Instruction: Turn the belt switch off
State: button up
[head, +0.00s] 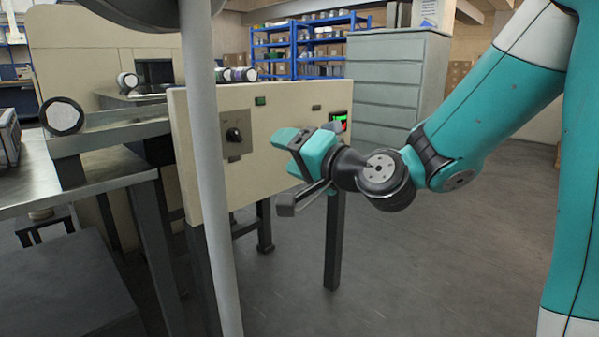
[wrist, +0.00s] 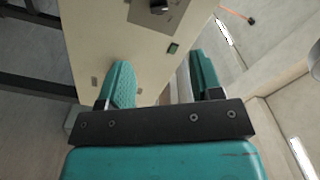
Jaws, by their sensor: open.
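The belt switch (head: 234,135) is a black rotary knob on a grey plate, on the left part of the cream control panel (head: 200,100). In the wrist view the knob (wrist: 159,6) shows at the top edge, partly cut off, so its setting cannot be read there. My gripper (head: 283,150) is in front of the panel, to the right of the knob and apart from it. In the wrist view my gripper (wrist: 160,85) is open, with its two teal fingers apart and nothing between them.
A green button (head: 260,101) and a small lit display (head: 340,120) are on the panel. A metal table (head: 60,190) stands at the left, with rolls (head: 62,116) on the machine behind it. A pale vertical pole (head: 208,190) crosses the view. The floor at the right is clear.

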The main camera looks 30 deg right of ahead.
jog(key=shift+b+v, duration=0.95)
jog(key=shift+b, duration=0.05)
jog(key=shift+f, duration=0.1)
